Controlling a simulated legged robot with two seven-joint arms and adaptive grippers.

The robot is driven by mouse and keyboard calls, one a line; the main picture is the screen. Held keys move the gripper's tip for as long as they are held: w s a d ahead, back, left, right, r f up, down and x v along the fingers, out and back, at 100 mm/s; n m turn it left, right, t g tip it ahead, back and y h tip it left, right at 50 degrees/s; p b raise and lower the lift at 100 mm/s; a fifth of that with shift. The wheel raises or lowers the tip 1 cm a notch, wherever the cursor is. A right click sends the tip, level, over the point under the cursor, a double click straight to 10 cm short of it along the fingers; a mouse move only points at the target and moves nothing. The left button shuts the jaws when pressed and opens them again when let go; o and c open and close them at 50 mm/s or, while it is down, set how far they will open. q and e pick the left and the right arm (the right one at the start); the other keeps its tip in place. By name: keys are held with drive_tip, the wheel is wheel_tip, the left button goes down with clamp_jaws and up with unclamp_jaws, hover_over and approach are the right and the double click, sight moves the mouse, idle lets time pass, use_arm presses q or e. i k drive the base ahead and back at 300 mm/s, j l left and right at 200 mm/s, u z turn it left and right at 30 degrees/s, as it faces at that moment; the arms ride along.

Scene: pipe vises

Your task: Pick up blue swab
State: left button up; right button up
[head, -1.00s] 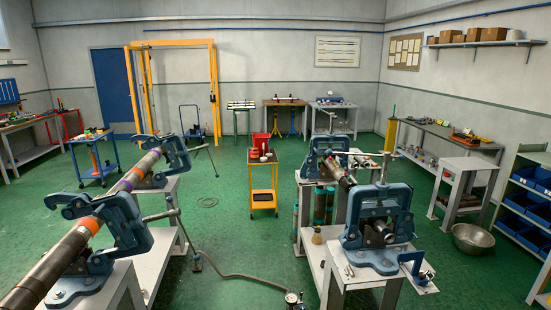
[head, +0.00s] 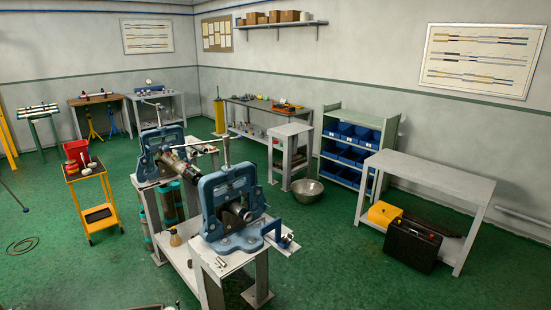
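I cannot make out a blue swab for certain in the head view. Two blue pipe vises stand on grey benches near the middle, a nearer one (head: 232,205) and a farther one (head: 160,152). A pipe (head: 184,166) sits in the farther vise. Neither of my grippers is in view.
A metal basin (head: 306,190) lies on the floor before a shelf of blue bins (head: 352,148). Green floor is open at front right.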

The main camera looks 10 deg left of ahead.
sight(92, 164)
drive_tip(key=j+z, duration=0.4)
drive_tip(key=j, duration=0.2)
drive_tip(key=j+z, duration=0.35)
drive_tip(key=j, duration=0.3)
drive_tip(key=i+j+z, duration=0.1)
drive_tip(key=j+z, duration=0.25)
drive_tip(key=j, duration=1.1)
drive_tip(key=k+j+z, duration=0.1)
drive_tip(key=j+z, duration=0.25)
drive_tip(key=j, duration=1.1)
drive_tip(key=j+u, duration=0.2)
drive_tip(key=j, duration=3.65)
drive_tip(key=j+u, duration=0.15)
drive_tip(key=j, duration=0.5)
drive_tip(key=i+j, duration=0.15)
drive_tip(key=j, duration=0.45)
drive_tip(key=j+u, duration=0.1)
drive_tip(key=j, duration=0.5)
drive_tip(key=i+j+u, duration=0.1)
drive_tip(key=j, duration=0.5)
drive_tip(key=i, duration=0.05)
